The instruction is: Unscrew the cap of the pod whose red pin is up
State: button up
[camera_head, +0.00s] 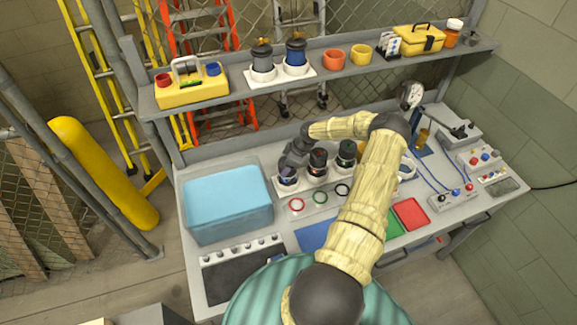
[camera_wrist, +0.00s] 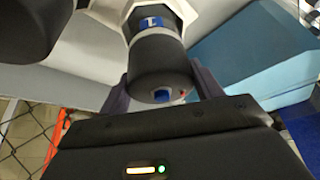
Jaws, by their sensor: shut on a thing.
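A row of dark pods stands in a white rack on the bench. The leftmost pod (camera_head: 287,177) has a blue band; the middle pod (camera_head: 318,166) and a green-banded pod (camera_head: 345,153) stand to its right. My gripper (camera_head: 288,165) is over the leftmost pod. In the wrist view my gripper (camera_wrist: 161,94) is shut on the dark cap (camera_wrist: 160,70) of that pod, one finger on each side. Pins on the other pods are too small to tell.
A blue tank (camera_head: 228,200) stands left of the rack. Red, green and black rings (camera_head: 297,204) lie in front. Two more pods (camera_head: 295,53) stand on the upper shelf. A gauge (camera_head: 411,95) and cabled boxes are at right.

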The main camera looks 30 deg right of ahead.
aim_at(283, 162)
jog(key=shift+o, duration=0.2)
jog(key=shift+a+f+n+b, duration=0.15)
jog(key=shift+n+b, duration=0.25)
jog(key=shift+c, duration=0.2)
jog(key=shift+r+p, duration=1.25)
jog(key=shift+r, duration=1.6)
jog(key=shift+d, duration=0.2)
